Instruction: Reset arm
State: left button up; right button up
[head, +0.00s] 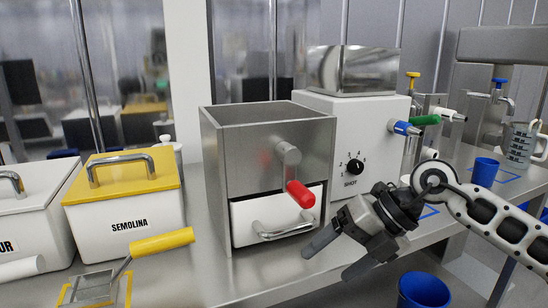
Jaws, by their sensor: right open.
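My right arm (502,220) comes in from the right side of the head view. Its gripper (332,262) is open and empty, with its two dark fingers pointing down and left. The gripper is in front of the counter, to the right of the metal box machine (245,155). The fingertips appear close to the white drawer (262,212) with its metal handle, but I cannot tell the exact gap. My left gripper is not in view.
A red-handled lever (300,194) sticks out of the metal box. A white dial machine (330,130) stands behind. A yellow-lidded semolina bin (125,205) and a yellow-handled scoop (162,243) are at left. Blue cups (425,290) and a measuring jug (520,145) are at right.

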jog(key=s+a+r+m+g+y+p, duration=0.1)
jog(key=s+a+r+m+y, duration=0.1)
jog(key=s+a+y, duration=0.65)
jog(key=w+d+f+m+t+h+p, duration=0.1)
jog(key=d+f+m+t+h, duration=0.55)
jog(key=m, duration=0.75)
jog(key=w+d+f+m+t+h+p, duration=0.1)
jog(key=f+m+t+h, duration=0.3)
jog(key=m+t, duration=0.8)
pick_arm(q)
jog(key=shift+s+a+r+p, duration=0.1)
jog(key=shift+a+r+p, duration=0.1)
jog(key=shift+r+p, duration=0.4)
pick_arm(e)
jog(key=s+d+f+m+g+h, duration=0.1)
jog(key=s+d+f+m+g, duration=0.1)
jog(key=s+f+m+g, duration=0.1)
jog(key=s+d+f+m+g+h, duration=0.1)
jog(key=s+f+m+g, duration=0.3)
jog(key=s+f, duration=0.4)
notch_tip(320, 180, down, 2)
jog(key=shift+d+f+g+h, duration=0.1)
jog(key=shift+d+g+h, duration=0.3)
jog(key=shift+d, duration=0.4)
